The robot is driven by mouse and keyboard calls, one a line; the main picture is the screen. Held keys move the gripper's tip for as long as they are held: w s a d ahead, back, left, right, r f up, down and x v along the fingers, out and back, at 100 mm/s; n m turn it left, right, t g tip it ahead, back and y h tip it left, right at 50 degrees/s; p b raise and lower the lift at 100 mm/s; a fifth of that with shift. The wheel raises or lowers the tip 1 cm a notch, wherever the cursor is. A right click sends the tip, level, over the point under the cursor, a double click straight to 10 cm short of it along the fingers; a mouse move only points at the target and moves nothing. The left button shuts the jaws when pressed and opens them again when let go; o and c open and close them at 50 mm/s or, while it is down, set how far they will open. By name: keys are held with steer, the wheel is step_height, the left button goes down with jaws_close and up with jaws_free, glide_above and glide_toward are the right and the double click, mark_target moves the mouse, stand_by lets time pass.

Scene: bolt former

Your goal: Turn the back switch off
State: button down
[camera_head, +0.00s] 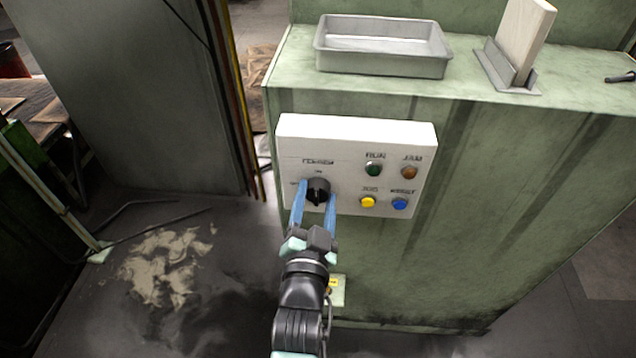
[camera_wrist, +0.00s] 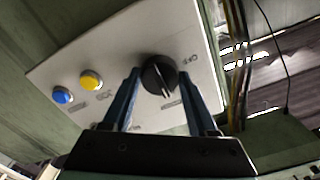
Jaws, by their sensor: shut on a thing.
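The black rotary switch (camera_head: 318,190) is on the left of a white control panel (camera_head: 290,130). It also shows in the wrist view (camera_wrist: 158,74), with an OFF label beside it and a longer label near its edge. A pale line on the knob points towards that longer label, the ON side in the head view. My gripper (camera_head: 317,187) has one blue finger on each side of the knob and is shut on it. The fingers (camera_wrist: 159,76) hide parts of the knob's sides.
Green (camera_head: 374,170), orange (camera_head: 409,172), yellow (camera_head: 367,202) and blue (camera_head: 400,204) buttons sit to the right on the same panel. A grey metal tray (camera_head: 385,65) and a wooden block (camera_head: 523,40) in a holder stand on the green ledge above.

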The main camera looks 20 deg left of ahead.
steer(key=n, duration=0.5)
steer(key=shift+n+p, duration=0.3)
steer(key=shift+r+n+p, duration=0.15)
steer(key=shift+n+p, duration=0.3)
steer(key=shift+n, duration=0.55)
steer(key=n, duration=0.3)
steer(key=shift+c, duration=1.2)
jaws_free()
